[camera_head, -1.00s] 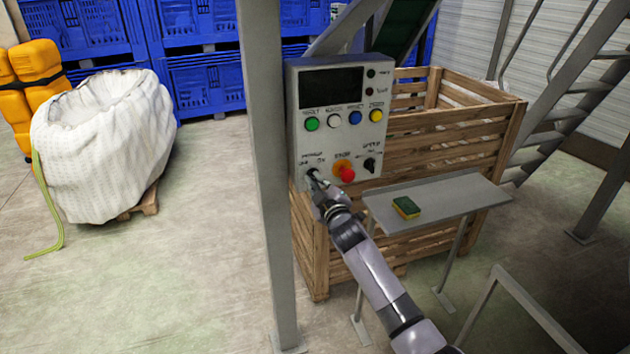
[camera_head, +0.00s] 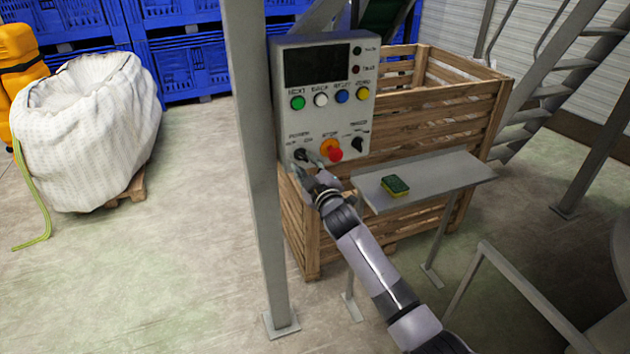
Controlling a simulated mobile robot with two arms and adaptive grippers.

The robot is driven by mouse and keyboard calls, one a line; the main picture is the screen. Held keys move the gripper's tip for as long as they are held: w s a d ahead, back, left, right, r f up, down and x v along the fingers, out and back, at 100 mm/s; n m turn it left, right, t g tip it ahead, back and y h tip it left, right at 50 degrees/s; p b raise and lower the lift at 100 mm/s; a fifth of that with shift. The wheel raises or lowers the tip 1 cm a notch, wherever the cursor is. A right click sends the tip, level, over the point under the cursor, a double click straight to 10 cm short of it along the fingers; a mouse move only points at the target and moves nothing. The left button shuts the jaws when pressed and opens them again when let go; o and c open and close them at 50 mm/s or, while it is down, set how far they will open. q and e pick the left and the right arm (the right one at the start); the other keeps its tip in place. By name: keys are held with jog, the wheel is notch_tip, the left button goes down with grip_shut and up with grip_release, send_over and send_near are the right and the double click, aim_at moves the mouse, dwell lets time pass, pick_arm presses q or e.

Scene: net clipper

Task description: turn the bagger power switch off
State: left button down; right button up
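The bagger control box (camera_head: 325,112) is a light grey panel fixed beside a grey post. The power switch (camera_head: 300,154) is a small black rotary knob at its lower left, under a power label. Its exact position is too small to read. My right gripper (camera_head: 311,168) is at the panel's lower left, just below and beside the switch. Its fingers are small and partly blend with the panel, so I cannot tell whether they touch the knob or how far they are apart. My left gripper is not in view.
A red stop button (camera_head: 334,154) sits right of the switch, with another black knob (camera_head: 358,144) beyond. A grey shelf (camera_head: 440,176) with a sponge (camera_head: 395,186) juts out at right. A wooden crate (camera_head: 430,118) stands behind; the grey post (camera_head: 256,190) stands left.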

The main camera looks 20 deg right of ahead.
jog(key=s, duration=1)
jog(key=shift+d, duration=0.1)
